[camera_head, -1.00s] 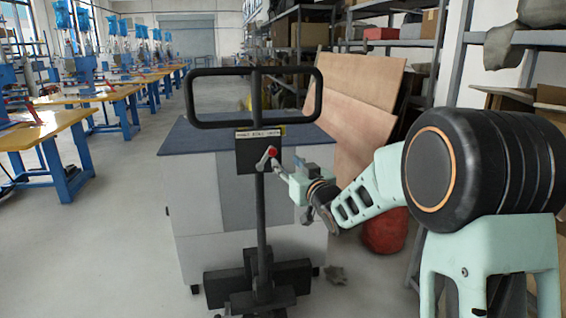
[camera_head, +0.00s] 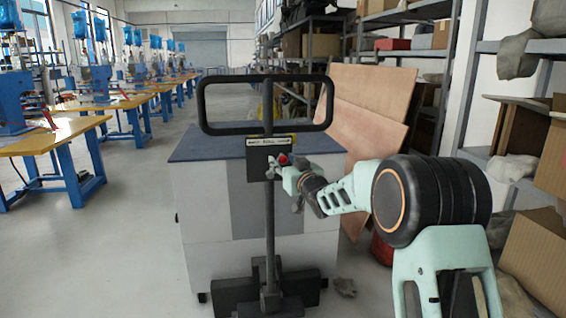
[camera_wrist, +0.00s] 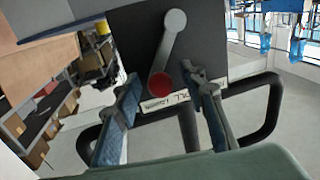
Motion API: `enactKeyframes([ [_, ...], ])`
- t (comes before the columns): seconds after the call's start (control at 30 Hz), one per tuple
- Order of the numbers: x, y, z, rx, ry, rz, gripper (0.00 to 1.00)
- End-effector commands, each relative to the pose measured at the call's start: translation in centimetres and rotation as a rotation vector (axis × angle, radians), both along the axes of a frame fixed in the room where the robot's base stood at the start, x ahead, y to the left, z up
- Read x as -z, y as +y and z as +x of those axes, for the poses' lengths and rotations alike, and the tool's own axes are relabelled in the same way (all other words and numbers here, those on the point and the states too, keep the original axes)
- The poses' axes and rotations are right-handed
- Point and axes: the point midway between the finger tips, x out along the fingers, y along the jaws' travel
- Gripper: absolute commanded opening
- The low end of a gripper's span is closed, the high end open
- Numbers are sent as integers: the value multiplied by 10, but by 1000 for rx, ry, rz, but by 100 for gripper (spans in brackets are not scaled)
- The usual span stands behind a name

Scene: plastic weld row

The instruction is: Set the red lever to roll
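The red lever has a grey arm and a red knob (camera_head: 284,159). It is mounted on a black plate (camera_head: 257,166) under the loop handle of a dark post. The knob points up and slightly right from its pivot. In the wrist view, which is roughly upside down, the red knob (camera_wrist: 161,85) sits between the fingers of my gripper (camera_wrist: 161,76), with a gap on each side. My gripper (camera_head: 277,171) is open at the lever in the head view and partly covers it. A label strip (camera_head: 271,140) above the lever seems to read "ROLL" in part.
The black loop handle (camera_head: 266,129) rises above the plate, close to my gripper. A grey cabinet with a dark top (camera_head: 195,146) stands behind the post. Wooden boards (camera_head: 372,100) and shelving are at right. Open floor (camera_head: 120,250) lies at left.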

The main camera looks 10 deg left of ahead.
Motion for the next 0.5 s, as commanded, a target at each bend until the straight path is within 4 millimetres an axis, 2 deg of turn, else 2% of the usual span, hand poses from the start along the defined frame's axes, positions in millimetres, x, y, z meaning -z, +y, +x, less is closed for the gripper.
enactKeyframes([
  [0.37, 0, 2, 4, 0, -1, 0, 38],
  [0.5, 0, 2, 4, 0, -1, 0, 25],
])
